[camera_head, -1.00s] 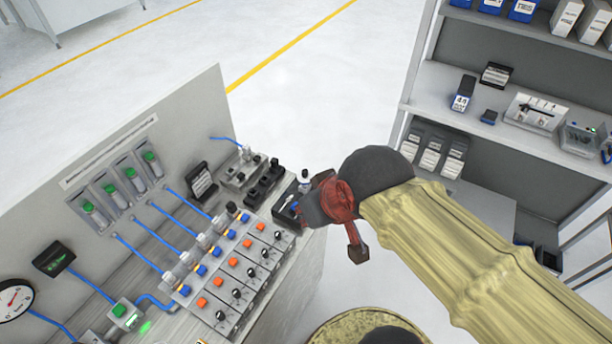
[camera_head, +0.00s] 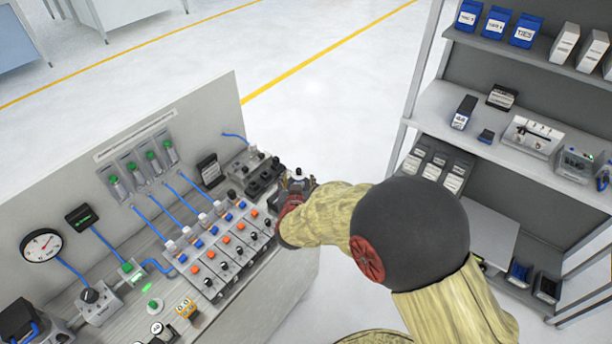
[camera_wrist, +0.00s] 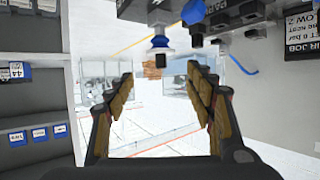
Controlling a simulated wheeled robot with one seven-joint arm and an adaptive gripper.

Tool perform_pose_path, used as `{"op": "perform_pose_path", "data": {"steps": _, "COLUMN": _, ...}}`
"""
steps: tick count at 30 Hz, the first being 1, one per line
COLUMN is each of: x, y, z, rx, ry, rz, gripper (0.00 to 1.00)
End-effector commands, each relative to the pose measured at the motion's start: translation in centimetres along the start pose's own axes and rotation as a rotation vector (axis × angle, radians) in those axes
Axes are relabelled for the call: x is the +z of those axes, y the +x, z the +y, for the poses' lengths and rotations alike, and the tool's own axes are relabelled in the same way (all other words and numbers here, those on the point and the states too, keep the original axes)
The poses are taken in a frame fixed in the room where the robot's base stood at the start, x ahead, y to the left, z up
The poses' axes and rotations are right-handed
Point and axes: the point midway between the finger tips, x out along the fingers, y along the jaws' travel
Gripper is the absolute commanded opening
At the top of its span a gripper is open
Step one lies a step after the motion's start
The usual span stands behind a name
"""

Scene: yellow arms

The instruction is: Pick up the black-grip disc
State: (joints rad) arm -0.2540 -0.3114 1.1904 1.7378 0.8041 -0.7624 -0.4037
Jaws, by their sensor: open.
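In the wrist view my gripper (camera_wrist: 161,84) is open, with its two brown-padded fingers wide apart and nothing between them. Ahead of it, near the top of the picture, is a small piece with a blue disc and a black block-like grip (camera_wrist: 163,62); it may be the black-grip disc, but I cannot be certain. A second blue-and-black piece (camera_wrist: 194,14) is to its right. In the head view my gripper (camera_head: 297,187) is at the right end of the bench, largely hidden by my arm.
The grey bench (camera_head: 285,290) holds a panel of orange and blue buttons (camera_head: 225,240), black knobs and blue tubes. A gauge (camera_head: 41,245) is at left. A shelf unit (camera_head: 440,105) with boxes stands at right. Open floor lies behind the bench.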

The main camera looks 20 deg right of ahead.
Motion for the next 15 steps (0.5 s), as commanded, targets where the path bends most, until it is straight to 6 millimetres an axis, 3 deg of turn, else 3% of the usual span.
{"op": "perform_pose_path", "data": {"steps": 15, "x": -0.1, "y": 5.9, "z": -0.1, "rx": 0.005, "ry": 0.000, "rz": 0.004, "gripper": 0.54}}
